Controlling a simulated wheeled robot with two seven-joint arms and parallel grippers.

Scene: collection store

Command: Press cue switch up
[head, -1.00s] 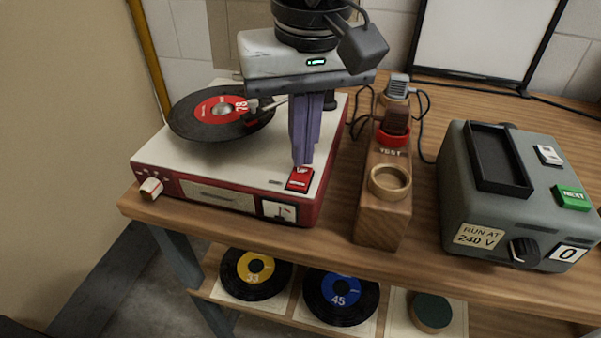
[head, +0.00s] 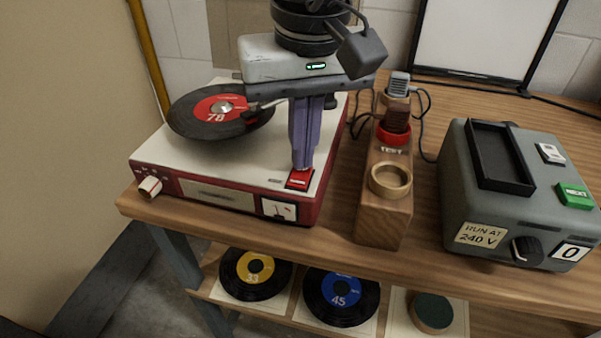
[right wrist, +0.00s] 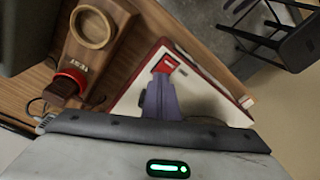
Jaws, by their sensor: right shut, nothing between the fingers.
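The cue switch appears to be the small red rocker (head: 299,180) at the front right corner of the record player's cream top; it also shows in the right wrist view (right wrist: 166,65). My right gripper (head: 302,166) points down with its purple fingers shut and empty. Its tips are at the rear edge of the rocker and seem to touch it; the exact contact is hidden. In the right wrist view the closed fingers (right wrist: 160,80) end at the rocker. The record player (head: 190,170) carries a black record (head: 185,122) with a red 78 label. My left gripper is not in view.
A grey box (head: 465,200) with a dial, a black tray and a green NEXT button is farther right. Records lie on the shelf below.

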